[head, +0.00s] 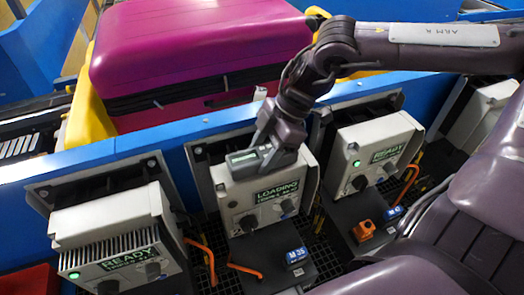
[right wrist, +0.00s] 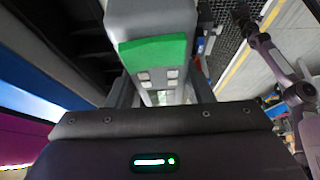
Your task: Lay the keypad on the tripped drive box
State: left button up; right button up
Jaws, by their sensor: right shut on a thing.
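The keypad (head: 243,158) is a small grey unit with a greenish screen, at the top of the middle drive box (head: 246,193). My right gripper (head: 272,150) is shut on the keypad, just over the box's upper edge. The keypad appears to lie on the box top; any small gap is hidden. In the right wrist view the keypad (right wrist: 153,52) shows a green screen and pale buttons between the fingers of my right gripper (right wrist: 165,92). My left gripper is not in view.
Drive boxes reading READY stand at left (head: 105,222) and right (head: 362,145), with green lamps. A magenta suitcase (head: 200,45) in a yellow tray lies behind the blue rail (head: 110,150).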

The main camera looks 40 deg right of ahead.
jog(key=shift+f, duration=0.15)
jog(key=o, duration=0.8)
jog(key=shift+o, duration=0.2)
jog(key=shift+r, duration=0.35)
jog(key=v, duration=1.1)
jog(key=shift+d+r, duration=0.25)
jog(key=shift+r, duration=0.05)
